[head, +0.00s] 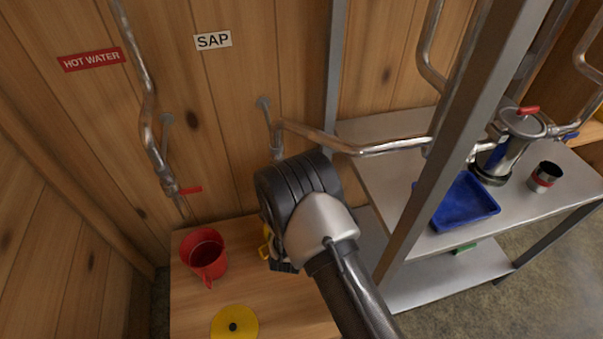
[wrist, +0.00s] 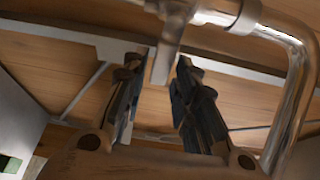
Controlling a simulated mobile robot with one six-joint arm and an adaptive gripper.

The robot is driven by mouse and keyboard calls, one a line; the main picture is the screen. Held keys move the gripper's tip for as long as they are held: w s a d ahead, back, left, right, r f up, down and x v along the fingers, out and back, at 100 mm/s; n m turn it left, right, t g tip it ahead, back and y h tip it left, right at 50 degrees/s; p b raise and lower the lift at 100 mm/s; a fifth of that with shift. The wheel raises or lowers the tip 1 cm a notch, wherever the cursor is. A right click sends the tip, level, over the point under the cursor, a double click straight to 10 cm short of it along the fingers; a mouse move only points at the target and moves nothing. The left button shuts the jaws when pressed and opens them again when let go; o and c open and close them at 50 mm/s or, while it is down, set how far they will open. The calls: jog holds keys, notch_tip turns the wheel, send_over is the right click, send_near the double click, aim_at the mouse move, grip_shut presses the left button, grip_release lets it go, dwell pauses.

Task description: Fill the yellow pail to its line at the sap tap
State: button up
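Part of something yellow (head: 266,243), likely the yellow pail, shows beside my gripper in the head view; my wrist hides the rest and any fill line. The SAP sign (head: 212,40) is on the wall, with sap piping (head: 350,148) below it; the tap's outlet is hidden behind my wrist. My gripper (head: 282,266) points down over the wooden bench. In the wrist view its two black fingers (wrist: 157,68) stand apart. A grey metal piece (wrist: 163,60) hanging from a shiny pipe (wrist: 295,90) appears between the fingertips; I cannot tell whether they touch it.
A red pitcher (head: 204,254) and a yellow disc (head: 235,323) lie left on the bench (head: 290,318). The hot water tap (head: 172,187) is above the pitcher. A steel post (head: 450,130) stands right, before a metal table with a blue tray (head: 466,203) and a metal cup (head: 544,177).

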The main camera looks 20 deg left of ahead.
jog(key=s+d, duration=0.1)
jog(key=s, duration=0.9)
jog(key=shift+d, duration=0.25)
